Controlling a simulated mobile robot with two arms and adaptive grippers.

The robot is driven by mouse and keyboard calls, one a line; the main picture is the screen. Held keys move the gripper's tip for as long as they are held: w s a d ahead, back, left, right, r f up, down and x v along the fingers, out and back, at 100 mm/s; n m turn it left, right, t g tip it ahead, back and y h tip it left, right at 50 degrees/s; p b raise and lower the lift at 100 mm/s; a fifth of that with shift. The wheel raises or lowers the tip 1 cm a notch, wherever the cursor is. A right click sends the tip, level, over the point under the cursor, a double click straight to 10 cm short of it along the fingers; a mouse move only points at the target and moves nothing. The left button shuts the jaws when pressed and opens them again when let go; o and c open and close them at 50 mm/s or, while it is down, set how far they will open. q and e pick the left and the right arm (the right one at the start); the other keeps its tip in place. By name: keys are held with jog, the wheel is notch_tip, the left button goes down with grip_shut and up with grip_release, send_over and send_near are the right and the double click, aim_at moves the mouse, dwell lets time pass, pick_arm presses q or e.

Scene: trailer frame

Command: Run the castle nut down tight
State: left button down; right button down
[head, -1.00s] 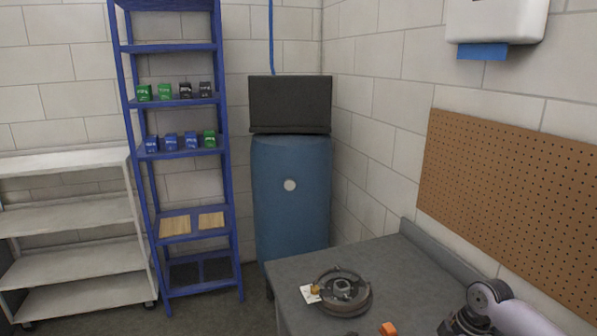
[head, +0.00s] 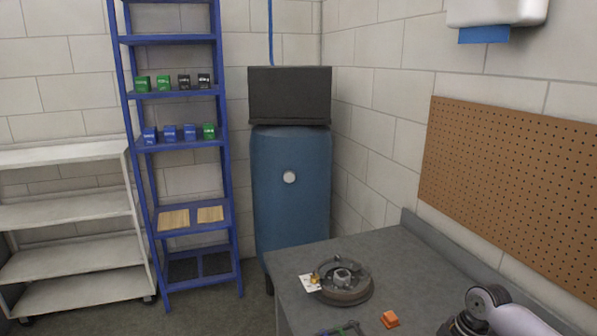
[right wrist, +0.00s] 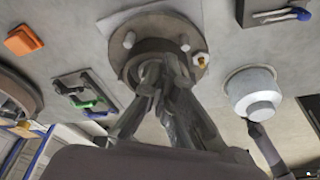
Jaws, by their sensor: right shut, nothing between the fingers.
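In the right wrist view my right gripper (right wrist: 165,70) is shut and empty. Its fingertips come together in front of a dark round hub (right wrist: 135,68) on a flange with pale studs. A small brass-coloured piece (right wrist: 203,61) sits at the flange's right side; I cannot tell whether it is the castle nut. The fingers hide the hub's centre, so any nut there is hidden, and contact is unclear. In the head view only part of my right arm shows at the lower right. My left gripper is in neither current view.
A brake drum (head: 345,292) with a brass piece and white card beside it lies on the grey bench (head: 300,265). An orange block (head: 389,319) is nearby. The wrist view shows a silver cup-shaped part (right wrist: 255,90) and a dark tray (right wrist: 68,84) with tools.

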jog(key=shift+s+a+f, duration=0.25)
jog(key=shift+a+f, duration=0.05)
jog(key=shift+a, duration=0.1)
dwell(0.4)
jog(key=shift+p, duration=0.6)
jog(key=shift+s+a+p, duration=0.15)
jog(key=shift+p, duration=1.25)
jog(key=shift+d+p, duration=0.3)
notch_tip(320, 180, up, 6)
jog(key=p, duration=0.5)
jog(key=shift+d+r, duration=0.15)
jog(key=shift+d, duration=0.1)
jog(key=shift+w, duration=0.2)
